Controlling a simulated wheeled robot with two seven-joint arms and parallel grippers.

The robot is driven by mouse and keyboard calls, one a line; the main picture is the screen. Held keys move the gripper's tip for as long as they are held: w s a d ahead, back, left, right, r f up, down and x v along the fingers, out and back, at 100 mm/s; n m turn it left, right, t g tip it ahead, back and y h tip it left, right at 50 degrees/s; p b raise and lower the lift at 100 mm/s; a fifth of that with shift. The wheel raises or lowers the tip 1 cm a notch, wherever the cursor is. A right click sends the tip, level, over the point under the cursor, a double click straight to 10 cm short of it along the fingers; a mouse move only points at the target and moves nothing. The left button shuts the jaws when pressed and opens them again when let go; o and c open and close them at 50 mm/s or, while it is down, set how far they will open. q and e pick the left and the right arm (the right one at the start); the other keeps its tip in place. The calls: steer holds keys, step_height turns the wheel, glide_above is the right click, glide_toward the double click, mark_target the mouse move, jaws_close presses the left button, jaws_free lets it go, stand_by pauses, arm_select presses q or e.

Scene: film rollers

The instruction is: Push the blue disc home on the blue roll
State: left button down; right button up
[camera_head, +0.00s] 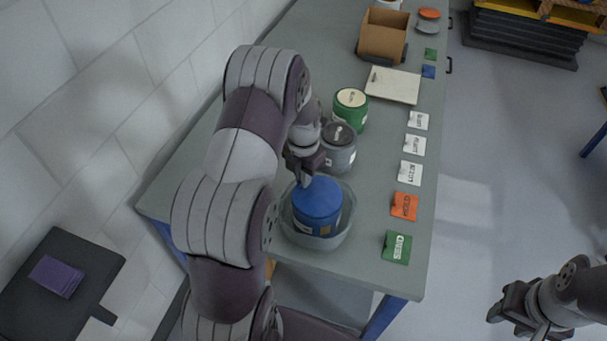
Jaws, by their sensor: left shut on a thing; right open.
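The blue roll (317,226) stands upright in a clear round tub near the table's front end. The blue disc (318,197) lies on top of the roll. I cannot tell from this view whether any gap is left between them. My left gripper (304,178) points down at the far left edge of the disc and is shut on it. The fingertips are partly hidden and the grip is hard to see. My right gripper (503,308) is open and empty, off the table at the lower right.
The clear tub (288,232) surrounds the blue roll. A grey roll (339,152) and a green roll (350,108) stand just behind. A white board (393,85) and a cardboard box (383,38) are farther back. Label cards, such as the orange one (404,206), line the right edge.

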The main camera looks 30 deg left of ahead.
arm_select(q)
steer(key=shift+f, duration=0.2)
steer(key=shift+s+f, duration=0.15)
steer(key=shift+f, duration=0.1)
stand_by(0.5)
steer(key=c, duration=1.2)
jaws_free()
steer(key=shift+o, duration=0.2)
steer(key=shift+d, duration=0.1)
steer(key=o, duration=0.5)
steer(key=shift+s+f, duration=0.1)
